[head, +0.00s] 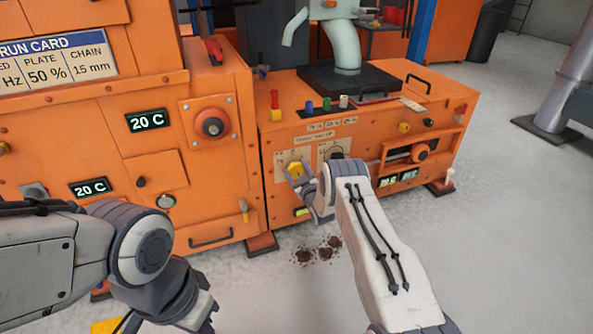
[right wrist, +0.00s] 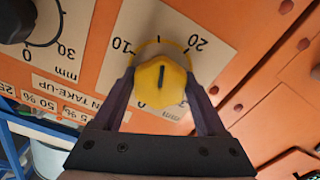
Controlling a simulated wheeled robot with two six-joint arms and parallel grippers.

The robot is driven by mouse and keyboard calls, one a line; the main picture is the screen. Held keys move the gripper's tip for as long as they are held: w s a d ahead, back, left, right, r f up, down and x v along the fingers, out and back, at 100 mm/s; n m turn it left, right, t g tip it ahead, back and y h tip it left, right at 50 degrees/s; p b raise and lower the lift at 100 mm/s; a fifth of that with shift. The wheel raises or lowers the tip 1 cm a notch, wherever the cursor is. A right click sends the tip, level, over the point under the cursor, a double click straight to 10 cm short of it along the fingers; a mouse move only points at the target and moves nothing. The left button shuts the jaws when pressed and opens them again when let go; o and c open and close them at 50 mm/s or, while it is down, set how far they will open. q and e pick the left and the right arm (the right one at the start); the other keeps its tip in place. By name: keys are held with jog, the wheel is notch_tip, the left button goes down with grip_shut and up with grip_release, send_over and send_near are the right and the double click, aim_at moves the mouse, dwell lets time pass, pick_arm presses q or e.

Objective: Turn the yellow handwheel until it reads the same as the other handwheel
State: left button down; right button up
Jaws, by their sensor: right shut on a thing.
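The yellow handwheel (head: 295,168) sits on a pale dial plate on the front of the low orange machine. In the right wrist view the yellow handwheel (right wrist: 161,87) fills the space between my right gripper's fingers (right wrist: 163,100), which are shut on its sides. Its dark mark stands nearly upright in that picture, its upper end between 10 and 20 on the upside-down scale. The other handwheel, black (right wrist: 15,20), is cut off at the upper left; its pointer is not readable. My right gripper (head: 299,178) also shows in the head view. My left gripper (head: 195,308) is low at left, its fingers unclear.
A red knob (head: 212,124) and green displays (head: 149,121) are on the taller orange cabinet at left. An orange knob in a recess (head: 419,152) is right of the dials.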

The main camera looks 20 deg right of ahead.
jog(key=shift+f+n, duration=0.1)
jog(key=shift+n, duration=0.4)
jog(key=o, duration=1.3)
jog(key=shift+s, duration=0.1)
jog(key=shift+s+p, duration=0.3)
jog(key=shift+p, duration=0.05)
jog(key=s+p, duration=0.4)
jog(key=s, duration=0.5)
jog(key=shift+s+d, duration=0.2)
jog(key=shift+s, duration=0.2)
